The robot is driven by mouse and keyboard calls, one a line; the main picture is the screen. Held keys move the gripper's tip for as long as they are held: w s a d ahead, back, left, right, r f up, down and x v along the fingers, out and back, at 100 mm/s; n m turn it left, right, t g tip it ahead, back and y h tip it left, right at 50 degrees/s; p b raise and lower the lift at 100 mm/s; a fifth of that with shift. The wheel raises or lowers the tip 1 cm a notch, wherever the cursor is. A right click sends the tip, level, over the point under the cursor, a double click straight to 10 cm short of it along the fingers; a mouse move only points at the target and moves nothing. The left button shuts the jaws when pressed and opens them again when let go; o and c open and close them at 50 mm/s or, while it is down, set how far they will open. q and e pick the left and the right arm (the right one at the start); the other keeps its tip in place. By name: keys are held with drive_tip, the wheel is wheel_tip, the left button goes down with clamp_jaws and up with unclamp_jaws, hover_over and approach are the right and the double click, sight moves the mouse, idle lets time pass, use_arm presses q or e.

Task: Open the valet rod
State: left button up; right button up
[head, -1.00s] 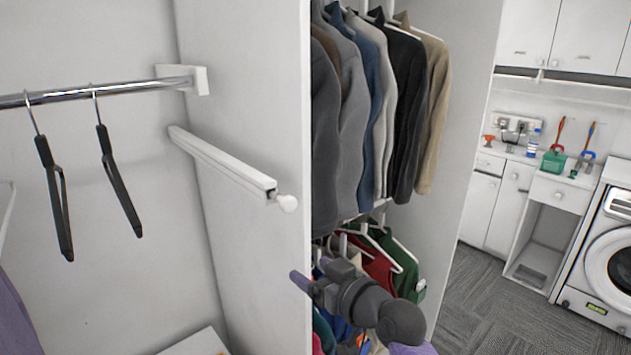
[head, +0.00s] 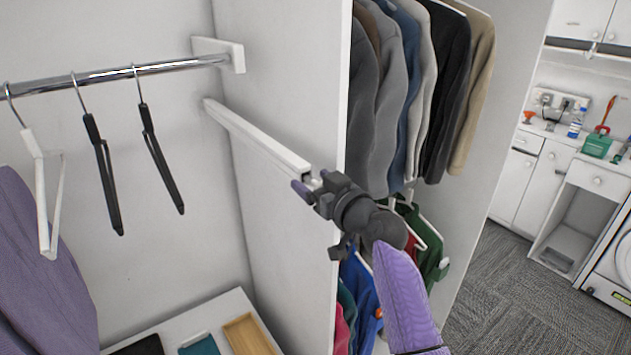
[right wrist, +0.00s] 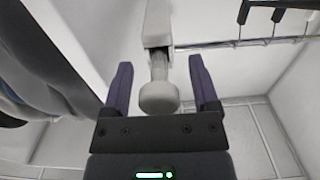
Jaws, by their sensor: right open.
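The valet rod (head: 258,140) is a white bar fixed to the closet's side panel, below the chrome hanging rail. Its round white knob (right wrist: 159,97) sits between the two purple fingers of my right gripper (right wrist: 161,88) in the right wrist view. Both fingers stand apart from the knob, one on each side. In the head view my right gripper (head: 306,186) is at the rod's front end and hides the knob. The right gripper is open. My left gripper is not in view.
A chrome rail (head: 130,75) with black and white hangers is at left, near purple clothing (head: 35,265). The side panel (head: 285,60) stands beside the rod. Jackets (head: 415,90) hang right of it. A shelf with a wooden tray (head: 248,335) is below.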

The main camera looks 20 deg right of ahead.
drive_tip(key=shift+c, duration=0.2)
clamp_jaws()
idle(1.1)
